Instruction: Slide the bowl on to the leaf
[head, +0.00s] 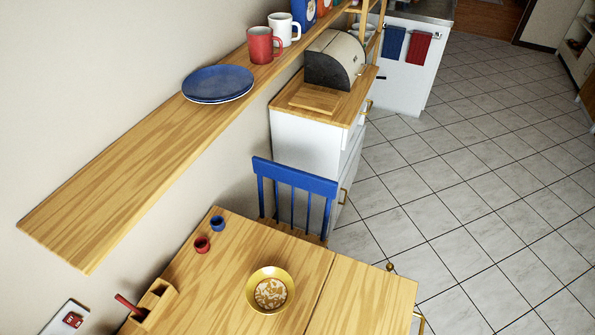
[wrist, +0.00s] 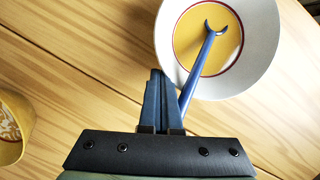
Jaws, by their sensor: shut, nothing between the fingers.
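In the head view a yellow bowl (head: 252,296) with a brown-and-white patterned inside stands on the table, left of a seam. The leaf (head: 365,300) is the board right of that seam; its visible part is bare. A similar yellow bowl is cut off at the left edge of the wrist view (wrist: 10,150). A white bowl (wrist: 258,75) with a yellow middle and red ring fills the wrist view's upper right. A blue utensil (wrist: 199,72) with a crescent end reaches over it. My gripper (wrist: 155,74) is shut and empty beside this bowl's lower-left rim; contact is unclear.
Red (head: 202,245) and blue (head: 218,223) cups stand near the table's far left edge, a wooden holder (head: 155,300) nearer. A blue chair (head: 295,190) stands behind the table. A wall shelf (head: 120,165) is at left; open tiled floor lies right.

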